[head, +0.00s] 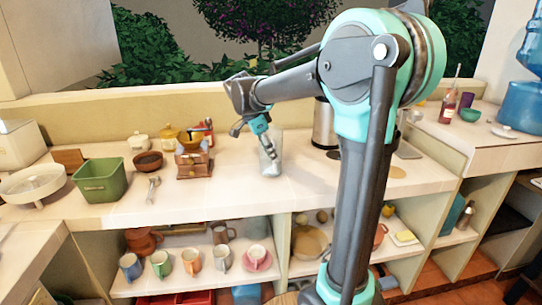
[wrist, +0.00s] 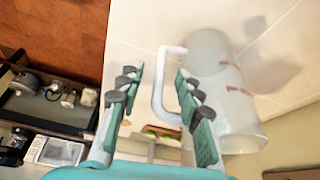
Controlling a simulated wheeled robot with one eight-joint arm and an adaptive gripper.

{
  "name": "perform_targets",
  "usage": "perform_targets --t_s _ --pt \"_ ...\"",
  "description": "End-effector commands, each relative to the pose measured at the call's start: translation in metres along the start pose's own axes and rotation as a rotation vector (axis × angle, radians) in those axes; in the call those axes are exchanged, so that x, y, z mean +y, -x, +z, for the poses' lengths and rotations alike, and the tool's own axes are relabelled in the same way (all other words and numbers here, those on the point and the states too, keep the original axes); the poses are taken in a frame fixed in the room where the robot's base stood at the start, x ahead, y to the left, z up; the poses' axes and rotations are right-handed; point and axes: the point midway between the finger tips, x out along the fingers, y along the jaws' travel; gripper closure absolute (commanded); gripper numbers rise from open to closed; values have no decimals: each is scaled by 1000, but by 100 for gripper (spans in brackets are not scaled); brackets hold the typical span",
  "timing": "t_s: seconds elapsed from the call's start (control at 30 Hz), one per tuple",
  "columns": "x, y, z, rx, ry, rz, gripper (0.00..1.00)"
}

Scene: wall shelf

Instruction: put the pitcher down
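My gripper (head: 264,136) is at the pitcher's upper part. In the wrist view its two fingers (wrist: 159,76) are spread on either side of the handle, with visible gaps, so it is open and not clamped.
A wooden grinder (head: 194,160) stands left of the pitcher, and a steel container (head: 325,124) stands behind it to the right. A green bin (head: 100,180) is further left. Mugs (head: 191,262) fill the shelf below. The counter in front of the pitcher is clear.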

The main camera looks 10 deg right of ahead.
Motion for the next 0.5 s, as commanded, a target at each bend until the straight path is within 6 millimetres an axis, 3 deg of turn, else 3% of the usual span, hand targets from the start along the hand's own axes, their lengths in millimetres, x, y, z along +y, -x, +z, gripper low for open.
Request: perform_targets --t_s 0.23,0.5 --pt "0 -35 0 0 -1 0 65" --pt "0 -41 0 0 0 -1 65"
